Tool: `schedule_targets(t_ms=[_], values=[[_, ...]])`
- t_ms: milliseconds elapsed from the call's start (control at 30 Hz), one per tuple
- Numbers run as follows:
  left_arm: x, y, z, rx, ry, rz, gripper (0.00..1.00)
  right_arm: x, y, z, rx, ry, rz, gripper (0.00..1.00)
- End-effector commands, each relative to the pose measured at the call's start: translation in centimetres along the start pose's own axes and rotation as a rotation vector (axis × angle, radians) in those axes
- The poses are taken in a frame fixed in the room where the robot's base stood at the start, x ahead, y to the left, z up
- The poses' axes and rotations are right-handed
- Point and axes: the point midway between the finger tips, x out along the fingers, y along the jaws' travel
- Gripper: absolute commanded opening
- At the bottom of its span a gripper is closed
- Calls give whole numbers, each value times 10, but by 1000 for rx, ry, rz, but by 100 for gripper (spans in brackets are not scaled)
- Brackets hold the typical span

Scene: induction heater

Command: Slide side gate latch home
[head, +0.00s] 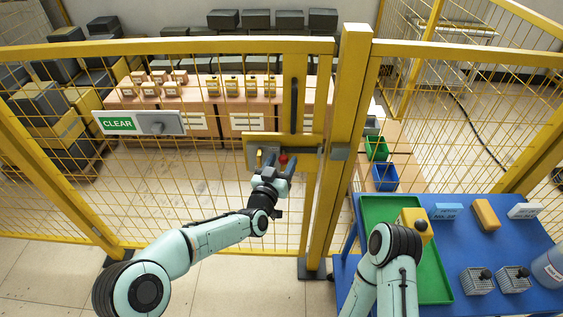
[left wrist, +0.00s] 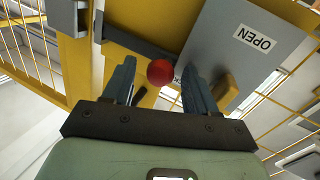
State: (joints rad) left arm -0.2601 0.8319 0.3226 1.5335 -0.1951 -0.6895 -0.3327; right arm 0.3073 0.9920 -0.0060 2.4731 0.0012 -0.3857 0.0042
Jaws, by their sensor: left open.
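The side gate latch has a red ball knob (head: 283,158) and sits on a yellow plate (head: 250,140) on the gate by the thick yellow post. In the left wrist view the red knob (left wrist: 160,72) shows between the fingers, next to a dark bar (left wrist: 140,45) and a grey plate marked OPEN (left wrist: 245,45). My left gripper (head: 276,176) is open at the latch, its fingers either side of the knob. I cannot tell whether either finger touches it. My right arm is at the lower right; its gripper does not show.
A grey panel marked CLEAR (head: 118,123) hangs on the mesh to the left. A dark upright handle (head: 293,92) is above the latch. A blue table (head: 445,235) with a green tray (head: 434,275) and small boxes stands at right. The yellow post (head: 345,130) is close beside the latch.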

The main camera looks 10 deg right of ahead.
Motion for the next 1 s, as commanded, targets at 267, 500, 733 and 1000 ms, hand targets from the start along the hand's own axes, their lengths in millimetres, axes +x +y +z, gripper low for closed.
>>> schedule_targets(t_ms=[267,500,733,1000], values=[[1,0,0,0,-1,0,57,0,0,0,0,0,0,0],[1,0,0,0,0,0,0,0,0,0,0,0,0,0],[9,25,7,-1,0,5,0,13,4,0,1,-2,1,0],[21,60,11,0,-1,1,0,20,6,-4,0,9,-1,0]])
